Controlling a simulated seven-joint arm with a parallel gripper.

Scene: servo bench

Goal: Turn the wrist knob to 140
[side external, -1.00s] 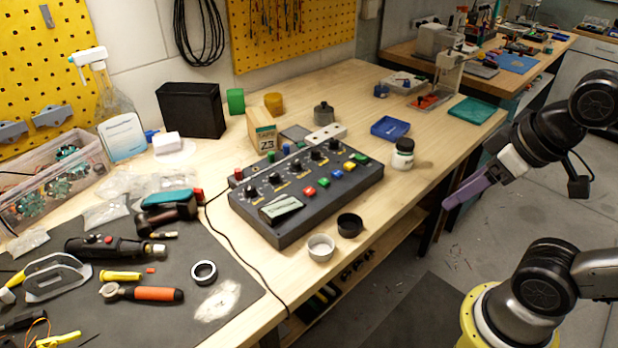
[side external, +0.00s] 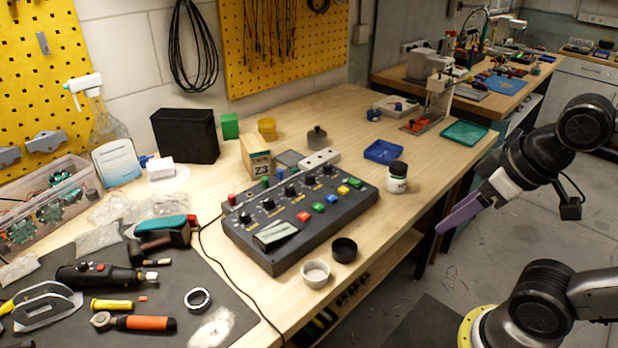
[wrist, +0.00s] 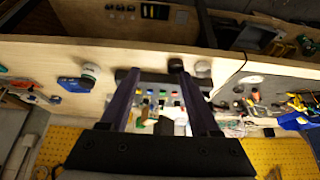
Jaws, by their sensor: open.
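A dark grey control box (side external: 300,245) sits on the wooden bench in the side view, with a row of black knobs along its back part. The knobs are at the front-left end (side external: 246,217), the middle (side external: 290,190) and the far end (side external: 328,169), with others between. Their labels and scale marks are too small to read, so I cannot tell which is the wrist knob. My gripper (side external: 440,228) has purple fingers and hangs beyond the bench's right edge, well apart from the box. In the wrist view my gripper (wrist: 152,72) is open and empty, the fingers spread.
A tool-covered mat (side external: 240,318) lies left. Bench right of the bottle is clear.

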